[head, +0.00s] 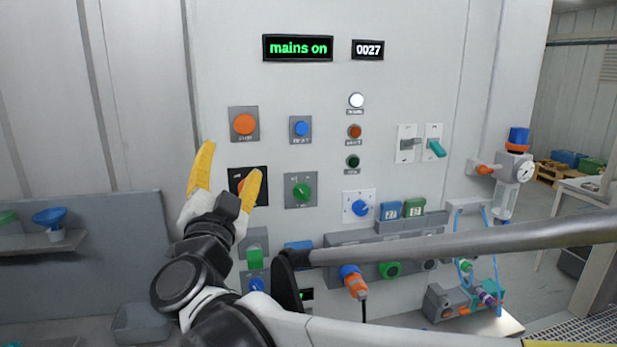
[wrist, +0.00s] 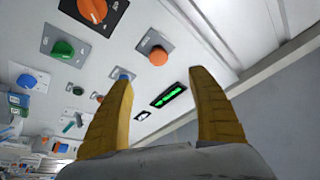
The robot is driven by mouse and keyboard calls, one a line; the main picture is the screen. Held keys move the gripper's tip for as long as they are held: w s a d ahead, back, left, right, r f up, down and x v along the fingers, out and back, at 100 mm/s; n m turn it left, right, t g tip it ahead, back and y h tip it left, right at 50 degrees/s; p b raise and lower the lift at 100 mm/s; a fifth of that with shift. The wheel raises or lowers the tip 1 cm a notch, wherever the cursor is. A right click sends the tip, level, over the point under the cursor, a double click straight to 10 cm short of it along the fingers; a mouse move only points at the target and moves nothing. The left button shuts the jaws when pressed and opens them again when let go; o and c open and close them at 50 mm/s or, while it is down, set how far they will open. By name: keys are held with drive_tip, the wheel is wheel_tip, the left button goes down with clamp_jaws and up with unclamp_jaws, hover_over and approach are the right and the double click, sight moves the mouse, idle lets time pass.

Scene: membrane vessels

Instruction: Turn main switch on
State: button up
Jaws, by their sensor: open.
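The main switch (head: 237,184) appears to be the orange rotary knob on a black square plate on the panel. In the head view my gripper's right finger covers part of it. In the wrist view its orange knob (wrist: 92,9) is at the top left, cut by the frame edge, outside the fingers. A display (head: 298,48) reads "mains on" in green. I cannot tell whether a finger touches the switch.
An orange push button (head: 244,124) sits above the switch. A blue button (head: 301,128) and a green rotary knob (head: 302,192) are to the right. Two toggle levers (head: 421,145) are further right. A shelf with a blue funnel (head: 49,217) is at left.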

drive_tip(key=s+d+f+n+g+y+b, duration=0.2)
drive_tip(key=d+f+n+g+y+b, duration=0.3)
drive_tip(key=d+f+n, duration=0.65)
drive_tip(key=s+d+f+m+g+h, duration=0.2)
drive_tip(key=s+d+f+g+h, duration=0.1)
drive_tip(key=s+d+f, duration=0.5)
drive_tip(key=s+d+f+m+g+h+b, duration=0.1)
drive_tip(key=s+d+f+g, duration=0.5)
drive_tip(key=d+f, duration=0.8)
wheel_tip(320, 180, down, 3)
drive_tip(key=s+h, duration=0.1)
drive_tip(key=s, duration=0.1)
drive_tip(key=shift+s+f+m+g+h+b, duration=0.2)
drive_tip(key=shift+s+m+g+h+b, duration=0.1)
drive_tip(key=shift+s+m+h, duration=0.1)
